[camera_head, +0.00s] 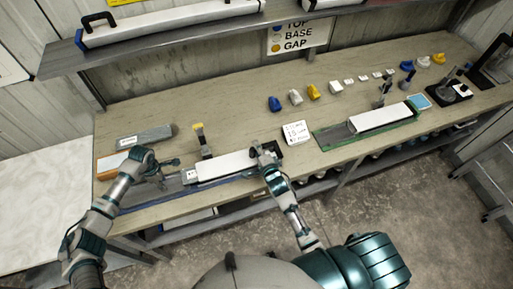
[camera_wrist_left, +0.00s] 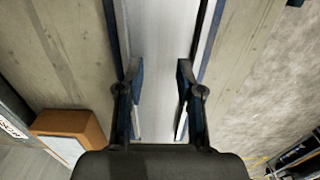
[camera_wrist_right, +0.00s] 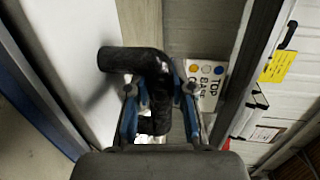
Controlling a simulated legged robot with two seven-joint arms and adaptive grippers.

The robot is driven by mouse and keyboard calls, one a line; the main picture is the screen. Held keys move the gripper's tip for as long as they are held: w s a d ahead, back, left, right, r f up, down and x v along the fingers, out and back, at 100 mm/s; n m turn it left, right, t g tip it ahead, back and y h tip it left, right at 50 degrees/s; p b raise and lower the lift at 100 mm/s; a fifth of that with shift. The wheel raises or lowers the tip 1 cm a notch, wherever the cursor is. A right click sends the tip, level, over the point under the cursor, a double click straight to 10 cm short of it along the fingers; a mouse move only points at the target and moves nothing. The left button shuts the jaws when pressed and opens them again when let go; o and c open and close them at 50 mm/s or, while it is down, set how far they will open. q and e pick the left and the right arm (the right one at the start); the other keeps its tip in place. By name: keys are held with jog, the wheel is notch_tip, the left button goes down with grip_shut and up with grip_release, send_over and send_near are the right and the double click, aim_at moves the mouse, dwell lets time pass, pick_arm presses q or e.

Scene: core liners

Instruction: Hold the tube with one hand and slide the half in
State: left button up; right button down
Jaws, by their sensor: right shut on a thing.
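A white tube (camera_head: 225,165) lies in a long blue-edged tray (camera_head: 150,196) at the front of the bench. My right gripper (camera_head: 266,152) is shut on a black curved handle (camera_wrist_right: 150,75) by the tube's right end; the handle fills the gap between its fingers in the right wrist view. My left gripper (camera_head: 165,172) is open and empty above the tray, left of the tube. In the left wrist view its fingers (camera_wrist_left: 160,95) straddle the bare grey channel (camera_wrist_left: 162,40). A long grey half piece (camera_head: 147,137) lies on the bench behind my left gripper.
A yellow-topped stand (camera_head: 200,138) rises just behind the tube. A white label card (camera_head: 296,133) lies to its right. A second white tube (camera_head: 380,117) rests in a green tray (camera_head: 335,142). Several small coloured pieces line the back. An orange-ended box (camera_head: 108,165) is at left.

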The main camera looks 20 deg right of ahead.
aim_at(194, 174)
pick_arm(q)
jog(key=shift+f, duration=0.15)
pick_arm(e)
jog(key=shift+s+f, duration=0.1)
jog(key=shift+f, duration=0.3)
pick_arm(q)
jog(key=shift+f, duration=0.85)
jog(key=shift+d, duration=0.15)
jog(key=shift+d, duration=6.5)
jog(key=shift+a, duration=0.1)
